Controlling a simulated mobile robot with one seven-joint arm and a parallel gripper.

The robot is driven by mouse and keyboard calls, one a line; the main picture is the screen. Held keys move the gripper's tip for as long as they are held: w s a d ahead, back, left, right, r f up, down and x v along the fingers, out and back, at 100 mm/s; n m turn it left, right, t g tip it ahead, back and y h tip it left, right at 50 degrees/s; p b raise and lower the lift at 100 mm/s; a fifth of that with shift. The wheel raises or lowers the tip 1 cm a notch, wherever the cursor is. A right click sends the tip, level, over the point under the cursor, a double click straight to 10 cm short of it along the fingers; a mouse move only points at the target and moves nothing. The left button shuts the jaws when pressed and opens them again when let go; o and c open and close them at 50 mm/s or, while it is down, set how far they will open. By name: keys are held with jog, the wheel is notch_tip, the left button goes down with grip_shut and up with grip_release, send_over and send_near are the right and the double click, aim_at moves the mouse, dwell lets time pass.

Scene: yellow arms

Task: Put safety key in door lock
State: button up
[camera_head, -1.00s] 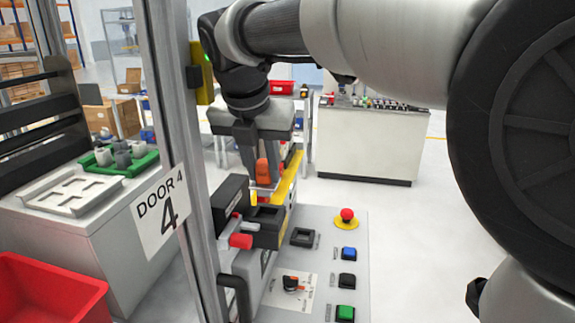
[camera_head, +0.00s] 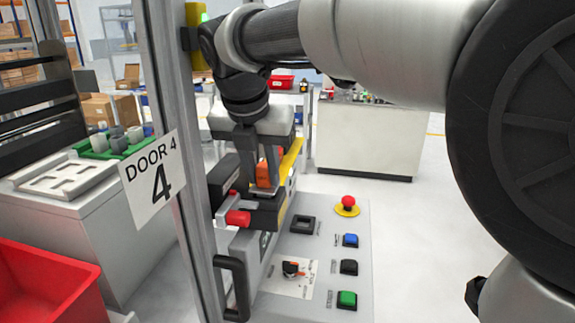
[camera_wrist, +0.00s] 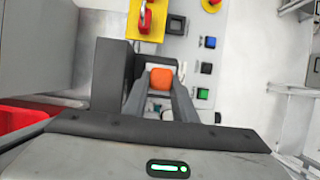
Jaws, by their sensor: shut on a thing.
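My gripper (camera_head: 263,190) points down and is shut on the orange safety key (camera_head: 264,168). The key also shows between the fingers in the wrist view (camera_wrist: 160,78). The black door lock (camera_head: 265,214), with a red handle (camera_head: 238,217) on its left, is beside the frame post. The fingertips are right over the lock's block, close to or touching it. The key's lower end is hidden by the fingers, so I cannot tell whether it is in the slot.
A grey panel (camera_head: 327,278) to the right carries a red emergency button (camera_head: 347,203), blue, black and green buttons and a rotary switch (camera_head: 292,269). The door post with a "DOOR 4" sign (camera_head: 152,182) stands close on the left. A red bin (camera_head: 45,290) is at lower left.

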jog(key=shift+f, duration=0.15)
jog(key=o, duration=1.2)
jog(key=shift+c, duration=0.2)
notch_tip(320, 180, up, 10)
jog(key=shift+r+p, duration=0.1)
jog(key=shift+p, duration=0.9)
